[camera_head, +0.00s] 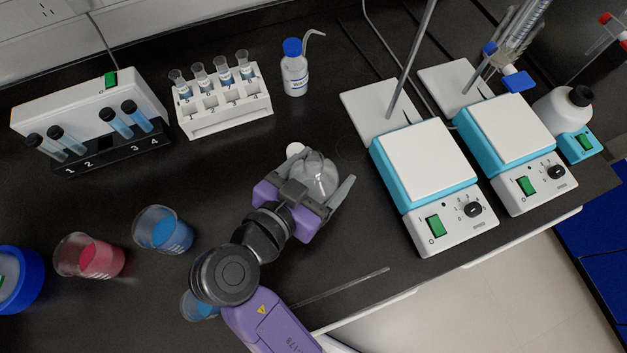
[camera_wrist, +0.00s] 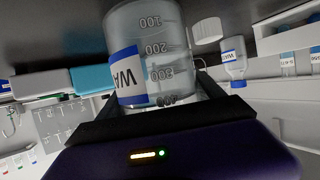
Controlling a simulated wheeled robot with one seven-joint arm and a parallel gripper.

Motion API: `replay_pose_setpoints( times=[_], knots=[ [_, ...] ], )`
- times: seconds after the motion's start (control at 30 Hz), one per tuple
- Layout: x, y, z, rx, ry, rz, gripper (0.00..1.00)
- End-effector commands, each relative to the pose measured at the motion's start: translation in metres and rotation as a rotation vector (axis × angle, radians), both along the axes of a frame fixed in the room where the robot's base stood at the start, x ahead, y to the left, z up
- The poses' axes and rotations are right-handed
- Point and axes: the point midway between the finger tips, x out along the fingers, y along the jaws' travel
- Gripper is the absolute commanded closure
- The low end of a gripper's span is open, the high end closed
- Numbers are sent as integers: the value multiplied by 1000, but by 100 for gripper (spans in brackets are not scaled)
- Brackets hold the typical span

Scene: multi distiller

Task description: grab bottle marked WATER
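A clear glass vessel (camera_head: 318,172) is between the spread fingers of my gripper (camera_head: 316,186). In the wrist view this vessel (camera_wrist: 165,52) has volume marks and a blue-and-white label partly reading "WA". The gripper (camera_wrist: 160,100) has one finger on each side of it, very close; whether both fingers press on it is unclear. Its lower part is hidden by the gripper. A small wash bottle (camera_head: 294,76) with a blue cap, bent spout and blue label stands upright farther back, apart from the gripper. In the wrist view the wash bottle (camera_wrist: 234,62) also shows a label starting "WA".
A white cap-like piece (camera_head: 295,149) is close beside the glass vessel. A white tube rack (camera_head: 224,105) is behind left, and two hotplate stirrers (camera_head: 424,160) are right. Beakers with blue (camera_head: 163,231) and red (camera_head: 90,257) liquid stand left. A thin rod (camera_head: 345,285) lies near the front edge.

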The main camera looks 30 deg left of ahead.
Motion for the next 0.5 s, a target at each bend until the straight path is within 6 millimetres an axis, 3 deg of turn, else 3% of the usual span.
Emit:
replay_pose_setpoints(
  times=[0.03, 0.3, 0.5],
  knots=[
    [0, 0, 0, 0, 0, 0, 47],
    [0, 0, 2, 3, -3, 0, 96],
    [0, 0, 3, 3, -4, 0, 96]
  ],
)
